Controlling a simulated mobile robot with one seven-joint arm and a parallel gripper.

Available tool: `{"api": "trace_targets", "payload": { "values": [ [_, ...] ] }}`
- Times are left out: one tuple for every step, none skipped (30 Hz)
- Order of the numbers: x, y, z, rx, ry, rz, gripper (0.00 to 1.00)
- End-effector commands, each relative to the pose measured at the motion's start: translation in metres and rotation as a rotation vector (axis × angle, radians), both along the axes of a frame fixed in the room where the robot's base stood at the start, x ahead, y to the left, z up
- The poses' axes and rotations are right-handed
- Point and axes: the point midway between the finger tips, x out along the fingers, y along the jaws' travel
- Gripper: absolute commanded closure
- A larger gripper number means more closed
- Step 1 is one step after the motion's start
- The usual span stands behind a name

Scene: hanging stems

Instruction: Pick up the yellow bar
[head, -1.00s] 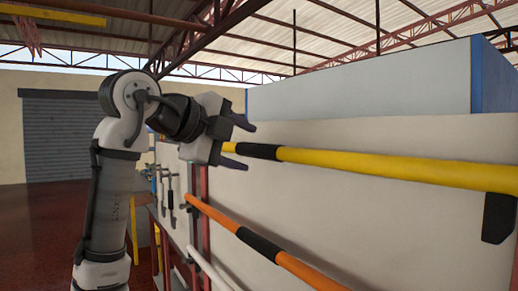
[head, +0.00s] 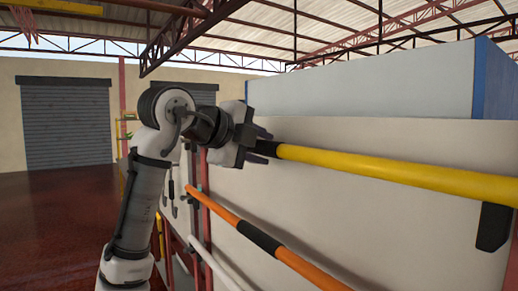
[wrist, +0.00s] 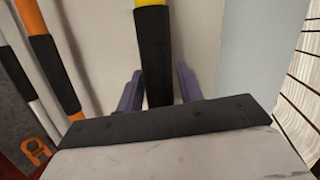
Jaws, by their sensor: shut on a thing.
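The yellow bar (head: 400,170) runs along the pale wall in the head view, from my gripper to the right edge. My gripper (head: 265,147) is at the bar's left end, shut on its black grip section, which it mostly hides in the head view. In the wrist view the black grip (wrist: 153,60) passes between the two purple fingers of my gripper (wrist: 158,88). A short piece of yellow shows at the top there. A black bracket (head: 494,226) is under the bar at the right.
An orange bar (head: 225,214) with a black grip slants below the yellow bar, with a white bar (head: 212,262) lower down. The pale panel (head: 340,200) is close behind the bars. Open red floor (head: 60,225) lies at the left.

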Motion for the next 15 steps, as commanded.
{"api": "trace_targets", "payload": {
  "values": [
    [0.0, 0.0003, 0.0001, -0.001, 0.001, 0.002, 0.88],
    [0.0, 0.0003, 0.0001, -0.001, 0.001, 0.002, 0.92],
    [0.0, 0.0004, 0.0, -0.001, 0.001, 0.002, 0.94],
    [0.0001, 0.0005, -0.0001, 0.0, 0.002, 0.002, 0.99],
    [0.0, 0.0005, -0.0002, -0.001, 0.002, 0.002, 0.99],
    [0.0001, 0.0006, -0.0006, 0.0, 0.003, 0.002, 0.99],
    [0.0002, 0.0006, -0.0007, 0.0, 0.003, 0.002, 0.99],
    [0.0, 0.0006, 0.0001, -0.001, 0.002, 0.002, 0.99],
    [0.0, 0.0005, -0.0001, -0.001, 0.002, 0.002, 0.99],
    [0.0, 0.0006, -0.0003, -0.001, 0.002, 0.002, 0.99],
    [0.0001, 0.0007, -0.0004, -0.001, 0.004, 0.002, 0.99],
    [0.0002, 0.0007, -0.0007, -0.001, 0.004, 0.002, 0.99],
    [0.0002, 0.0007, -0.0008, 0.0, 0.005, 0.002, 0.99],
    [0.0003, 0.0007, -0.0008, 0.0, 0.005, 0.002, 0.99],
    [0.0003, 0.0008, -0.0006, 0.0, 0.005, 0.002, 0.99]
  ]
}}
